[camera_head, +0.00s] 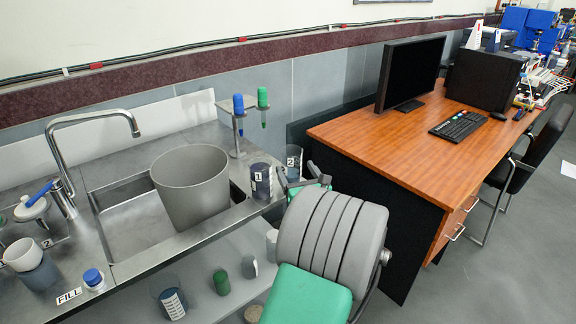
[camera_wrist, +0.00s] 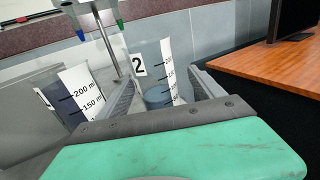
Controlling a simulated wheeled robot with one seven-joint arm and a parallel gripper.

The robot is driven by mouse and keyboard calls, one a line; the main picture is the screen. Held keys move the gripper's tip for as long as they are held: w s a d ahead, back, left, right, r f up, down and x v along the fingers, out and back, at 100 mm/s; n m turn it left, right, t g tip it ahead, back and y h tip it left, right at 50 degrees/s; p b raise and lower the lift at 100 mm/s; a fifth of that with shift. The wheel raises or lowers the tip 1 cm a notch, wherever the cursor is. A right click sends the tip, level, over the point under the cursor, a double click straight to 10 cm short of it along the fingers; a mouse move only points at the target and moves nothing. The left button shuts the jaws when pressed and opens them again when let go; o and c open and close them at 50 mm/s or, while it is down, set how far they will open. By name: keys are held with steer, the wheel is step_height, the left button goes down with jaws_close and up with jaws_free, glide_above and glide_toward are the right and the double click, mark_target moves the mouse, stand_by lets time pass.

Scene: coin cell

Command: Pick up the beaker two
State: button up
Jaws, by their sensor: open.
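Beaker two (camera_head: 294,160) is a clear beaker with a white label reading 2, standing at the right end of the metal counter. In the wrist view beaker two (camera_wrist: 157,75) stands upright, with dark content low inside, and shows between my two fingers. My gripper (camera_head: 306,184) is open, just in front of beaker two in the head view. In the wrist view my gripper (camera_wrist: 165,95) has a finger on each side of it. I cannot tell whether either finger touches the glass. My gripper's body hides the beaker's base.
Beaker one (camera_head: 262,182), with dark content, stands close to the left of beaker two. A metal stand (camera_head: 236,125) holds blue and green pipettes behind. A large grey bin (camera_head: 192,187) sits in the sink. The wooden desk (camera_head: 400,140) is to the right.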

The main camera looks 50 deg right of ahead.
mark_target(288, 163)
steer(key=x, duration=0.4)
steer(key=shift+w+a, duration=0.2)
steer(key=shift+w, duration=0.4)
steer(key=shift+w+d, duration=0.35)
steer(key=shift+s, duration=0.1)
steer(key=shift+c, duration=0.4)
steer(key=c, duration=1.3)
steer(key=shift+c, duration=0.7)
steer(key=shift+r, duration=0.2)
